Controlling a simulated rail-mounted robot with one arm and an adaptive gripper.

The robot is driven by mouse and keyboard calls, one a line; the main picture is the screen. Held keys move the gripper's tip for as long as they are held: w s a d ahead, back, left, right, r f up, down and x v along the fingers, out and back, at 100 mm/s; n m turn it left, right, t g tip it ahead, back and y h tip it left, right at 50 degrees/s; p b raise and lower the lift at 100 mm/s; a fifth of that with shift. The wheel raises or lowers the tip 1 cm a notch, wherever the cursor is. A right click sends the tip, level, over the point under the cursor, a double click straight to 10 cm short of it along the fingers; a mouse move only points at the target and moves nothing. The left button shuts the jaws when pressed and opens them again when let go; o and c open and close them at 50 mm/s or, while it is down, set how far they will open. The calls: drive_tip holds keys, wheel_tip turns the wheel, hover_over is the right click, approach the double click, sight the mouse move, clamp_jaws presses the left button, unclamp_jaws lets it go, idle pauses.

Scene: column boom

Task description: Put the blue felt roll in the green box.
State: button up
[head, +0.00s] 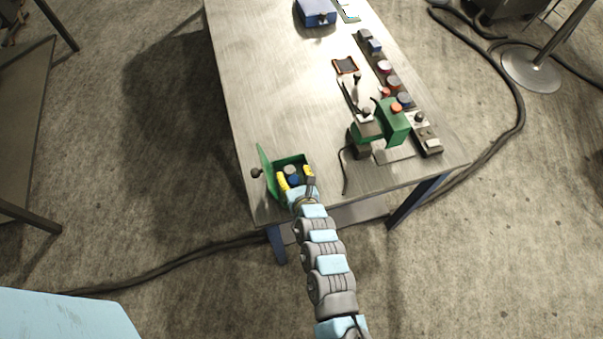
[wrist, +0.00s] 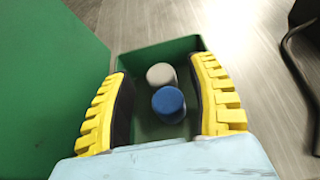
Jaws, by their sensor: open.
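The green box (head: 292,160) stands at the near left corner of the table with its lid (head: 267,172) swung open to the left. In the wrist view the box (wrist: 190,45) holds two upright rolls side by side: the blue felt roll (wrist: 168,101) nearer and a grey-white roll (wrist: 160,75) behind it. The blue roll also shows in the head view (head: 293,178). My gripper (head: 296,176) is over the box, its yellow fingers (wrist: 168,90) spread apart on either side of the rolls. A gap shows between the fingers and the blue roll. The roll bottoms are hidden.
A green machine (head: 393,122) with a cable stands to the right on the table (head: 265,80). A row of coloured round items lines the right edge. An orange-rimmed tray (head: 345,65) and a blue case (head: 316,13) lie farther back. The table's left middle is clear.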

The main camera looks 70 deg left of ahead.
sight(296, 181)
drive_tip(key=v, duration=0.3)
drive_tip(key=shift+b, duration=0.3)
drive_tip(key=shift+d+r, duration=0.3)
drive_tip(key=shift+d, duration=0.3)
drive_tip(key=shift+v, duration=1)
drive_tip(key=shift+d+r, duration=0.25)
drive_tip(key=shift+d, duration=0.35)
drive_tip(key=shift+b+v, duration=0.3)
drive_tip(key=shift+v, duration=1.9)
drive_tip(key=shift+s, duration=0.15)
